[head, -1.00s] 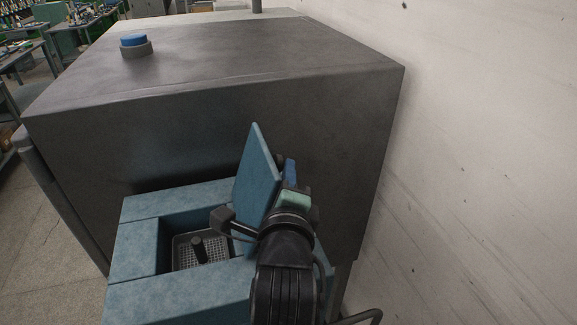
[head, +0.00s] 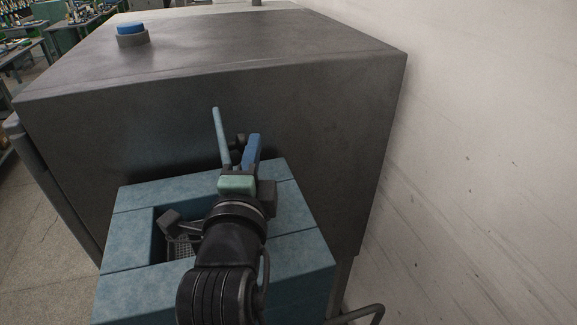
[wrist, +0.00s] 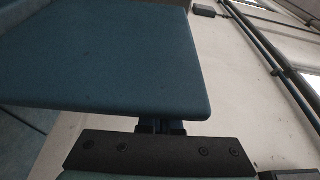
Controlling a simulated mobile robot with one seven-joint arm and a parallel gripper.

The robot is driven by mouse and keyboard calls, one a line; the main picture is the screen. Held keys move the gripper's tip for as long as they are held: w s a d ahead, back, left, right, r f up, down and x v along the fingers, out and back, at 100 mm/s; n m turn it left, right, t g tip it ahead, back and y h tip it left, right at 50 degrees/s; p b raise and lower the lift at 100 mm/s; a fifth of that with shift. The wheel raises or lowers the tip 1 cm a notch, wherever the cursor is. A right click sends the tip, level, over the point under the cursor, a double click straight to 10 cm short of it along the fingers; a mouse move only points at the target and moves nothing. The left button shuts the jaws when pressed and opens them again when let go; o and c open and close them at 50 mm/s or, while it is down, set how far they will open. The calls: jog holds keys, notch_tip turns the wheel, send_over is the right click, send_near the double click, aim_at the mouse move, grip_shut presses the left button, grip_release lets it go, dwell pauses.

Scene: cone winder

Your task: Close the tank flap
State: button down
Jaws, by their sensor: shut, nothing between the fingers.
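The tank flap (head: 221,137) is a thin blue panel. It stands nearly upright over the blue tank (head: 290,212) and shows almost edge-on in the head view. Part of the tank's opening (head: 180,248) is uncovered to the left. My gripper (head: 249,146) is shut and empty, just right of the flap. In the wrist view the flap (wrist: 130,60) fills the upper left, and my fingertips (wrist: 162,126) are at its near edge. I cannot tell whether they touch. My arm hides the flap's lower edge and part of the opening.
A large dark grey cabinet (head: 310,120) stands right behind the tank, with a blue button (head: 130,28) on top. A pale wall (head: 490,150) runs along the right. Benches (head: 32,52) are at the far left, with open floor before them.

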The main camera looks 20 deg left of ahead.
jog(key=s+a+f+n+t+y+b, duration=0.1)
jog(key=s+a+f+n+y+b, duration=0.1)
jog(key=s+a+n+b, duration=0.5)
jog(key=shift+s+a+f+n+t+b, duration=0.4)
jog(key=shift+a+f+n+b, duration=0.5)
jog(key=shift+a+b, duration=1.75)
jog(key=shift+d+r+b, duration=0.1)
jog(key=shift+d+b, duration=0.2)
